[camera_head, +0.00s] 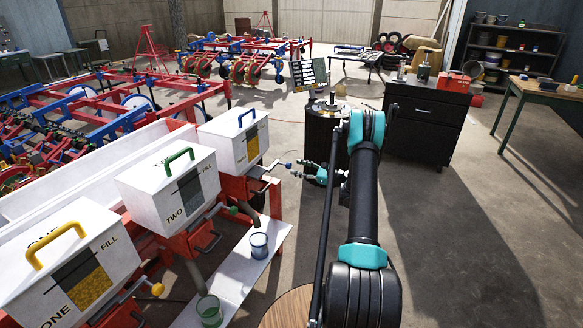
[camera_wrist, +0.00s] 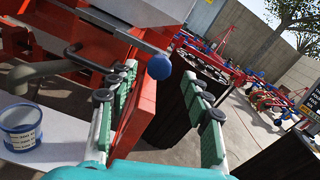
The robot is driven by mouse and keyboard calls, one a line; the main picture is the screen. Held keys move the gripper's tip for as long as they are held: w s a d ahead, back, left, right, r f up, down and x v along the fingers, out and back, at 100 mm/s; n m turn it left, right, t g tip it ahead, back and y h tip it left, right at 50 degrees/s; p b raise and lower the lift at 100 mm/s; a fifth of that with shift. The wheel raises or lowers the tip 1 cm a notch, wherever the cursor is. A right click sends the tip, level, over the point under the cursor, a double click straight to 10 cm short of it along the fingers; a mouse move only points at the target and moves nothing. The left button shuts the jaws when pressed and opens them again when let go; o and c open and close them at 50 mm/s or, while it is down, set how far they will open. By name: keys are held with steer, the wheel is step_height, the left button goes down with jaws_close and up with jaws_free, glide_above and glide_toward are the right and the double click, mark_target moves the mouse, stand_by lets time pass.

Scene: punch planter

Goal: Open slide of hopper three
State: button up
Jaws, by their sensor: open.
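The third hopper (camera_head: 236,142) is a white box with a blue lid handle, farthest along the red planter. Its window shows yellow fill in the lower part. In the wrist view, a grey slide bar (camera_wrist: 124,34) ends in a blue round knob (camera_wrist: 159,67). My gripper (camera_head: 294,169) is beside this hopper, on its right in the head view. In the wrist view my gripper (camera_wrist: 160,76) is open, with green-padded fingers on either side of the knob. The knob appears between the fingertips; I cannot tell whether either finger touches it.
Hopper two (camera_head: 170,190) has a green handle, and hopper one (camera_head: 68,265) a yellow one. A blue-banded cup (camera_head: 259,246) and a green cup (camera_head: 209,310) stand on a white shelf (camera_head: 237,275). A dark cabinet (camera_head: 425,120) stands behind my arm; open floor lies right.

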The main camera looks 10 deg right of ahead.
steer(key=v, duration=0.7)
steer(key=shift+a, duration=0.1)
steer(key=s+a+r+n+g+h, duration=0.55)
steer(key=s+a+r+n, duration=0.55)
steer(key=s+a, duration=0.35)
steer(key=s+d+n+h, duration=0.1)
steer(key=s+n+h, duration=0.2)
steer(key=s, duration=0.7)
steer(key=s+d+n+h, duration=0.1)
steer(key=s+n+h, duration=0.2)
steer(key=s, duration=0.7)
steer(key=s+d+f+n+h, duration=0.1)
steer(key=s+n, duration=0.4)
steer(key=s, duration=0.5)
steer(key=shift+s+d+g+h, duration=0.25)
steer(key=shift+d+g+h, duration=0.25)
steer(key=shift+h, duration=0.55)
